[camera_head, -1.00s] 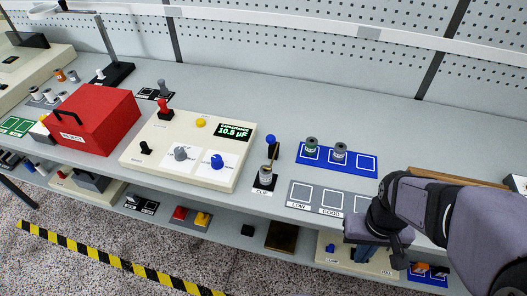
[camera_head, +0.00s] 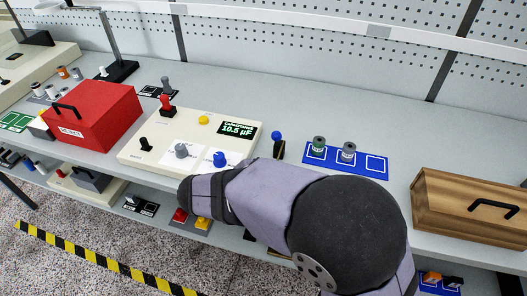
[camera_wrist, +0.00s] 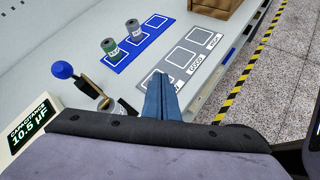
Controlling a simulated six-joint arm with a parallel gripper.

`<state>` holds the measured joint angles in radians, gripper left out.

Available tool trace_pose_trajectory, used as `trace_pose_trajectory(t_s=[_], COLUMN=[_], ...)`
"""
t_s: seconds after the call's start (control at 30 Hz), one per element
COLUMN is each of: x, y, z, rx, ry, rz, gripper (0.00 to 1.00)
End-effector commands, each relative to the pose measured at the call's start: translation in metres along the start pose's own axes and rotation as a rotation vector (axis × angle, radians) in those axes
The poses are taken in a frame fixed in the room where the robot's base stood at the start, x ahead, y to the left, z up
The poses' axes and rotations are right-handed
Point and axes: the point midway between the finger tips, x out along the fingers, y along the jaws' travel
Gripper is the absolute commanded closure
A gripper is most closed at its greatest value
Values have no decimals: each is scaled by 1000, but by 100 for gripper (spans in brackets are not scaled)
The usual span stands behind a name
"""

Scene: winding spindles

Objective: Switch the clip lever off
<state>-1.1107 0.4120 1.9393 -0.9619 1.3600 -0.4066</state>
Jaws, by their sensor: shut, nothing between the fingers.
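The clip lever has a blue ball knob (camera_head: 277,135) and a dark post, standing just right of the cream meter. In the wrist view the knob (camera_wrist: 62,69) is at the left, with a brass-coloured arm and a dark part beside it. The lever's lower part and the clip base are hidden behind my arm in the head view. My gripper (camera_wrist: 158,76) shows blue fingers pressed together and empty, over the near edge of the grey mat, to the right of the lever and apart from it. The gripper itself is hidden in the head view.
The cream meter (camera_head: 145,161) reads 10.5 µF. A blue mat (camera_head: 316,161) carries a green spool (camera_head: 319,144) and a grey spool (camera_head: 347,152). The grey mat (camera_wrist: 207,50) has empty squares. A red box (camera_head: 92,117) stands left; a wooden box (camera_head: 455,213) stands right.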

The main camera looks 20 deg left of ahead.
Motion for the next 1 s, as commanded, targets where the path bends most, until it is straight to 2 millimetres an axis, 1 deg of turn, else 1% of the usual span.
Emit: trace_pose_trajectory(t_s=[0.03, 0.1, 0.2, 0.3, 0.4, 0.5, 0.6, 1.0], x=[-16, -39, -70, -96, -115, -126, -130, -128], y=[11, 25, 40, 49, 54, 56, 58, 58], z=[-15, -26, -41, -53, -60, -64, -65, -64], rx=[-56, -117, -182, -224, -250, -262, -267, -267], ry=[-24, -62, -110, -147, -174, -189, -195, -195], rz=[75, 167, 280, 367, 425, 458, 471, 470], gripper=[100, 100, 100, 100, 100, 100, 100, 100])
